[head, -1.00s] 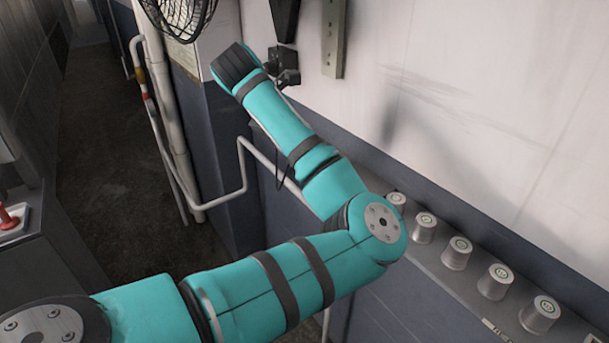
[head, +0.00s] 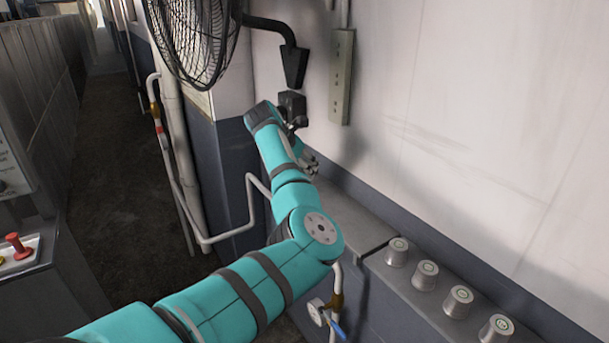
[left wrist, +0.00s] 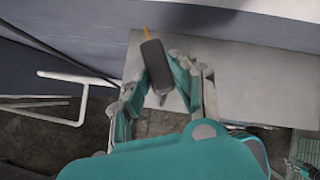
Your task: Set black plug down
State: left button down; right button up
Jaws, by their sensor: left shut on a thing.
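My left gripper (head: 309,162) shows in the head view beyond the bend of my teal arm, close to the wall and over the far end of the grey ledge (head: 352,222). In the left wrist view the gripper (left wrist: 157,80) is shut on the black plug (left wrist: 156,62). The plug is a dark, elongated block, slightly tilted, with a thin yellow-orange piece at its far end. Behind it lies the grey ledge top (left wrist: 245,85). I cannot tell whether the plug touches the ledge. I cannot make out the plug in the head view. My right gripper is not in view.
Several metal knobs (head: 426,275) stand on the nearer ledge. A socket strip (head: 341,77) is on the white wall, and a fan (head: 195,40) hangs at upper left. A white pipe (head: 251,205) runs beside my arm. The ledge before the knobs looks clear.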

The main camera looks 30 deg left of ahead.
pick_arm(q)
jog(key=shift+f+p, duration=0.8)
jog(key=shift+f, duration=0.8)
jog(key=shift+w+f, duration=0.1)
jog(key=shift+f, duration=0.1)
jog(key=c, duration=1.1)
grip_release()
jog(key=shift+f, duration=0.1)
jog(key=shift+r, duration=0.35)
jog(key=b+v, duration=0.2)
jog(key=v, duration=0.9)
jog(key=shift+s+r+b, duration=0.2)
jog(key=shift+s+b, duration=0.1)
jog(key=shift+s, duration=0.05)
